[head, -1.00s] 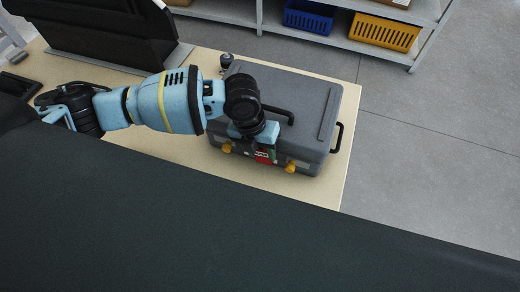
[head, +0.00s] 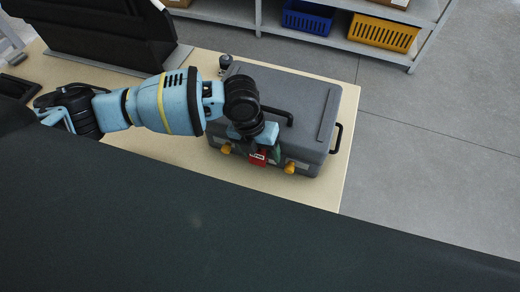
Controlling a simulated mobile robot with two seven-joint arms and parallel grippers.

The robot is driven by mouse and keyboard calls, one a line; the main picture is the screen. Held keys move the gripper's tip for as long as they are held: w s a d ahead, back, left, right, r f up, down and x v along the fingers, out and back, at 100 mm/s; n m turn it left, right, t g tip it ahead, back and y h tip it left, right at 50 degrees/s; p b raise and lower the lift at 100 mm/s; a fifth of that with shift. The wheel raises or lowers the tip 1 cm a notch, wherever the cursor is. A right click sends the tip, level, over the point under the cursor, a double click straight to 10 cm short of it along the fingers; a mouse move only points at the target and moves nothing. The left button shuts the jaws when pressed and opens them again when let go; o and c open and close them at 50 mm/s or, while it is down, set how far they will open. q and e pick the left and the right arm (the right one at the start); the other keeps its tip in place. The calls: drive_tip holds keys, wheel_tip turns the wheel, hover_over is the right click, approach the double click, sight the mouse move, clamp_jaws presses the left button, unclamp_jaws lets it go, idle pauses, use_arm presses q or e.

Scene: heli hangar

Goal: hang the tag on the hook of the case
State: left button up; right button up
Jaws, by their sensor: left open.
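The grey case (head: 305,105) stands on the table, with a black handle on its lid, a side handle at its right and yellow latches on its front face. The red tag (head: 257,160) with a white label is at the front face of the case, between the latches. The hook is hidden or too small to make out, so I cannot tell whether the tag hangs on it. My left gripper (head: 260,150) is open right at the tag, in front of the case. My right gripper is not in view.
The tan table (head: 200,170) has bare room in front of and left of the case. A black monitor-like object (head: 105,35) stands at the back left. Shelves with a blue bin (head: 308,17) and yellow bin (head: 383,32) stand beyond.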

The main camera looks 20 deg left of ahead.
use_arm(q)
drive_tip(key=shift+v, duration=3.95)
drive_tip(key=shift+s+f, duration=0.1)
